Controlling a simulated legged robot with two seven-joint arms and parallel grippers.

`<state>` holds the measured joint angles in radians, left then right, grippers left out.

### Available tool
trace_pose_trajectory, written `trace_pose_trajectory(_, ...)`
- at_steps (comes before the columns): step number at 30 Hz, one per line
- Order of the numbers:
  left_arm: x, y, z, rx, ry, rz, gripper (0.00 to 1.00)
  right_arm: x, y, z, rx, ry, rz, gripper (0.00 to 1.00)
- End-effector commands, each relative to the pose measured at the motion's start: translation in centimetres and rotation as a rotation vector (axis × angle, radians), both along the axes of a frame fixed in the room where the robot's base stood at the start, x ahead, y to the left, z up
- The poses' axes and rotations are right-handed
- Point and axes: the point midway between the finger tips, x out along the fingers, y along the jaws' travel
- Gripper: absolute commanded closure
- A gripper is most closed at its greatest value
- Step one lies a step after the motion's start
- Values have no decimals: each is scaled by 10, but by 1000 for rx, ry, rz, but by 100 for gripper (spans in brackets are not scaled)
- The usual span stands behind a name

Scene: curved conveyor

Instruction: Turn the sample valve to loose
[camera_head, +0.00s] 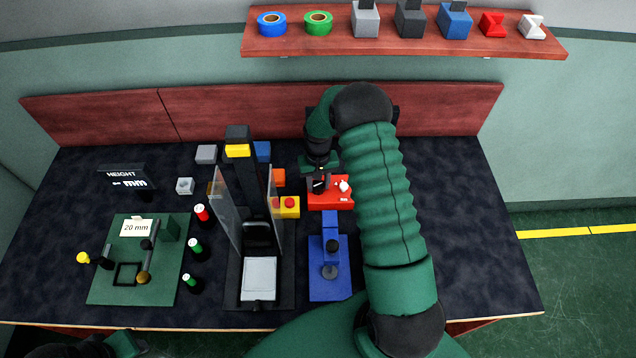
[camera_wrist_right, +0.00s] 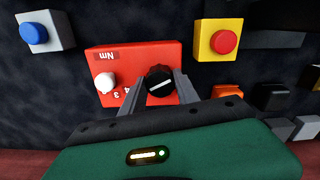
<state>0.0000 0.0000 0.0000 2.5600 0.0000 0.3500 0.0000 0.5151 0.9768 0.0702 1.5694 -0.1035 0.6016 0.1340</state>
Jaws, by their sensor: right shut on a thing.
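A red box (camera_head: 330,204) marked "Nm" stands right of the middle of the table; it also shows in the right wrist view (camera_wrist_right: 122,56). It carries a round black knob (camera_wrist_right: 160,81) with a white pointer line, lying nearly level and rising slightly to the right, and a white knob (camera_wrist_right: 105,82). The digits 3 and 4 show beside the black knob. My right gripper (camera_wrist_right: 160,84) is shut on the black knob, one finger on each side. No part is labelled as the sample valve. Part of my left arm (camera_head: 125,345) shows at the bottom left; its fingers cannot be made out.
A yellow box (camera_head: 288,211) with a red button stands close left of the red box. A blue fixture (camera_head: 330,285) stands in front. A press with clear side panels (camera_head: 224,212) and a green board (camera_head: 112,285) stand further left. The table's right side is clear.

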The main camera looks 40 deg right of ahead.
Motion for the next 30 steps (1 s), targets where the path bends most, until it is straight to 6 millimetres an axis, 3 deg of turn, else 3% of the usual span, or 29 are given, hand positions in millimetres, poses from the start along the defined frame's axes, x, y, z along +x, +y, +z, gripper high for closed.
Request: trace_pose_trajectory(30, 0, 0, 13, 0, 0, 0, 64, 6, -1, 4, -10, -13, 933, 100)
